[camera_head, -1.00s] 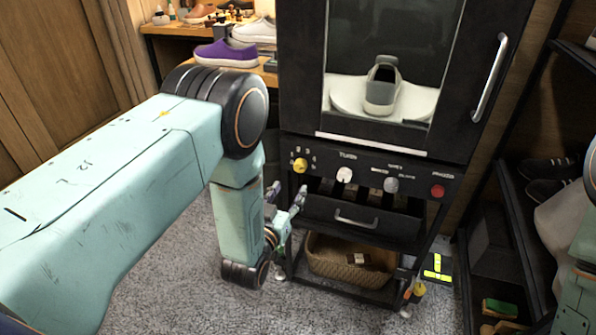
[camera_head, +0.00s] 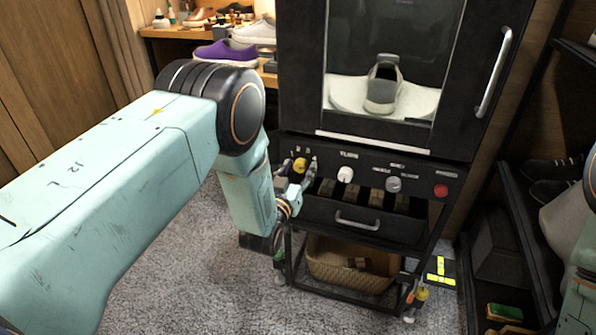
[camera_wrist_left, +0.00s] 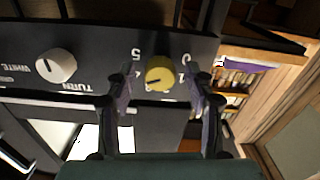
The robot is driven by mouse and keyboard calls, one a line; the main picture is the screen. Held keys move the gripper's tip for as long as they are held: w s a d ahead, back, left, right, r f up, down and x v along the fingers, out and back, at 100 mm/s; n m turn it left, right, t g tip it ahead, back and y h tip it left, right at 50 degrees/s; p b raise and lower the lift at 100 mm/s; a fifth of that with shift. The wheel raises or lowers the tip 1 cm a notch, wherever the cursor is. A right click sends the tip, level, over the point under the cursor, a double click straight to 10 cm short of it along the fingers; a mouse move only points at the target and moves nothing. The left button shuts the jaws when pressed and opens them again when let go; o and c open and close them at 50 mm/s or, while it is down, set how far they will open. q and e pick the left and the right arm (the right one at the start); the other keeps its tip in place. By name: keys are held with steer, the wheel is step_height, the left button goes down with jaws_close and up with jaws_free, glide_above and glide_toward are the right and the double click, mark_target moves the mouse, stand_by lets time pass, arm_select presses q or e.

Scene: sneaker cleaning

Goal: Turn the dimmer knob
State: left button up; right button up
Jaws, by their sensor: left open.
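The yellow knob (camera_head: 300,164) with number marks around it is at the left end of the black cabinet's control panel; it appears to be the dimmer. It also shows in the left wrist view (camera_wrist_left: 159,74), with a dark pointer line. My left gripper (camera_head: 297,174) is open at this knob. In the left wrist view its two fingers (camera_wrist_left: 160,88) stand one on each side of the knob, with visible gaps; I cannot tell how deep they reach. My right gripper is not in view.
A white knob (camera_head: 346,174) marked TURN, a grey knob (camera_head: 393,185) and a red button (camera_head: 440,191) sit further right. Above is a glass door with a grey sneaker (camera_head: 382,88) behind it. Below are a drawer handle (camera_head: 357,224) and a wicker basket (camera_head: 350,268).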

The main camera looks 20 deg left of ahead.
arm_select(q)
steer(key=shift+c, duration=0.3)
jaws_close()
steer(key=shift+m, duration=0.3)
steer(key=m, duration=0.3)
steer(key=shift+p, duration=0.4)
steer(key=shift+m+p, duration=0.3)
steer(key=shift+m, duration=2.4)
steer(key=shift+o, duration=0.3)
jaws_free()
